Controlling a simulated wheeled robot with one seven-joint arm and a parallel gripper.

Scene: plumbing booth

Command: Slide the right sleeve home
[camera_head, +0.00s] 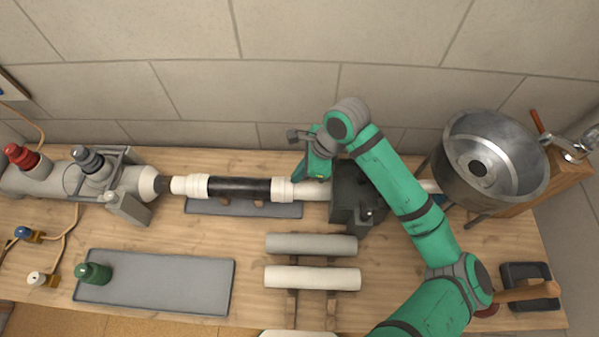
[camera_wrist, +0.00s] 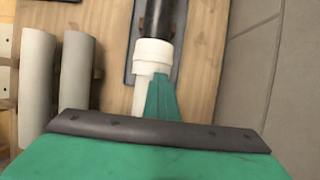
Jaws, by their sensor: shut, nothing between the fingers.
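The right sleeve (camera_head: 281,190) is a short white collar at the right end of the black pipe section (camera_head: 240,187), with the white pipe (camera_head: 312,192) running on to its right. In the wrist view the sleeve (camera_wrist: 153,54) sits between the black pipe (camera_wrist: 158,18) and the white pipe (camera_wrist: 141,98). My gripper (camera_head: 300,177) is shut and empty, low behind the white pipe at the sleeve's right edge. In the wrist view its green fingertips (camera_wrist: 159,80) are right by that edge; I cannot tell whether they touch. A left sleeve (camera_head: 195,186) is at the black pipe's other end.
A dark clamp block (camera_head: 350,203) holds the pipe at right, under my arm. A metal basin (camera_head: 490,160) stands further right. Two spare pipes (camera_head: 311,277) lie on a rack in front. A grey tray (camera_head: 170,282) with a green fitting (camera_head: 93,273) is front left.

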